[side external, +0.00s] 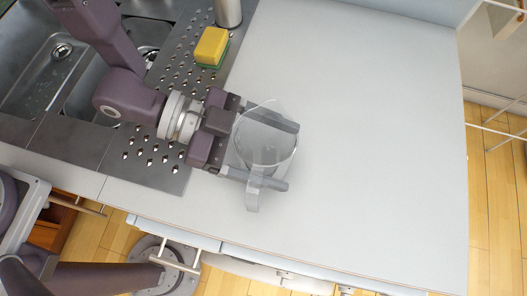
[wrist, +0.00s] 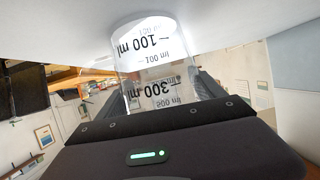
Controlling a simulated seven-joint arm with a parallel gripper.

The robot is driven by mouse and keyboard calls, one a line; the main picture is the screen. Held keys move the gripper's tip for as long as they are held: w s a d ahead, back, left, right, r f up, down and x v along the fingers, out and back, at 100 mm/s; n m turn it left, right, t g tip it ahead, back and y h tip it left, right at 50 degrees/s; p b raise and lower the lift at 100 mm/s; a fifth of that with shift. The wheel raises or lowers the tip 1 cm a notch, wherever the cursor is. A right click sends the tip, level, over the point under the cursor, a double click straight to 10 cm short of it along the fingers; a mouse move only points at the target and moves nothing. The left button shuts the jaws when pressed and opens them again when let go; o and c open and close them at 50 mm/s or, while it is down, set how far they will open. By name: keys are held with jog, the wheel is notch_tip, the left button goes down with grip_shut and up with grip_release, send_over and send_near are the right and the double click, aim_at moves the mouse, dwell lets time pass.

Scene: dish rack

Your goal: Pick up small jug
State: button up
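The small jug (side external: 266,143) is clear and see-through, and stands on the pale counter with its handle toward the bottom of the side view. In the wrist view the jug (wrist: 152,75) shows dark ml marks that read upside down. My gripper (side external: 291,156) is level and low over the counter, its two fingers spread wide on either side of the jug. The fingers look open, with the jug's body between them. Whether either finger touches the jug is hard to tell through the clear wall.
A yellow and green sponge (side external: 212,46) lies on the perforated metal drainboard (side external: 155,165) to the left. A metal cylinder (side external: 229,12) stands behind it. A sink (side external: 50,60) is at the far left. The counter (side external: 380,120) right of the jug is clear; its front edge is below.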

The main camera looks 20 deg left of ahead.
jog(key=c, duration=0.5)
notch_tip(320, 180, up, 10)
jog(key=w+a+r+n+t+y, duration=0.2)
jog(key=w+a+n+t+y, duration=0.3)
jog(key=w+a+n+t, duration=0.95)
jog(key=w+a+n+y, duration=0.1)
jog(key=w+a+y, duration=0.1)
jog(key=a, duration=0.7)
jog(key=w+a+r+n+g+y, duration=0.1)
jog(key=w+a+y, duration=0.2)
jog(key=a, duration=0.6)
jog(key=w+a+r+n+y, duration=0.1)
jog(key=w+a+y, duration=0.2)
jog(key=w+a, duration=0.3)
jog(key=shift+w+a+g, duration=0.15)
jog(key=shift+a+g, duration=0.2)
jog(key=shift+a, duration=1.65)
